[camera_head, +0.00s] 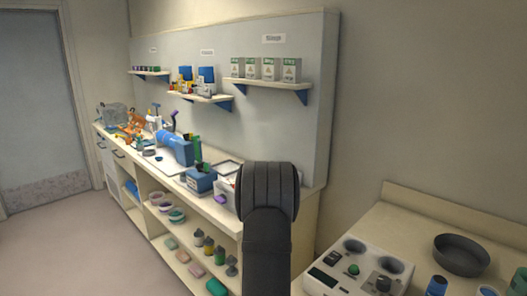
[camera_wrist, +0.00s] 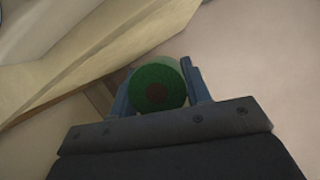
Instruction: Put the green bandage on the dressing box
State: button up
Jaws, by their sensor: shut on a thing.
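The green bandage (camera_wrist: 158,86) shows in the wrist view as a roll seen end-on, with a brown core. My gripper (camera_wrist: 160,88) is shut on it, with a blue-grey finger on each side. In the head view my dark arm stands in the foreground, and I cannot make out the gripper or the held roll there. I cannot tell for sure which item is the dressing box. A blue box (camera_head: 200,181) stands on the long bench, left of my arm.
The long bench has a crowded top, with a large blue cylinder (camera_head: 174,147) behind the blue box. Several coloured items lie on its lower shelves. Wall shelves (camera_head: 270,83) hold boxes. A device panel (camera_head: 357,268) and a dark round bowl (camera_head: 461,254) are at right. The floor (camera_head: 90,245) at left is clear.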

jog(key=a, duration=0.1)
jog(key=s+a+f+m, duration=0.1)
jog(key=a, duration=0.1)
jog(key=s+a+m+y, duration=0.1)
jog(key=a, duration=0.1)
jog(key=shift+s+a+f, duration=0.1)
jog(key=shift+s+f, duration=0.05)
jog(key=shift+f, duration=0.15)
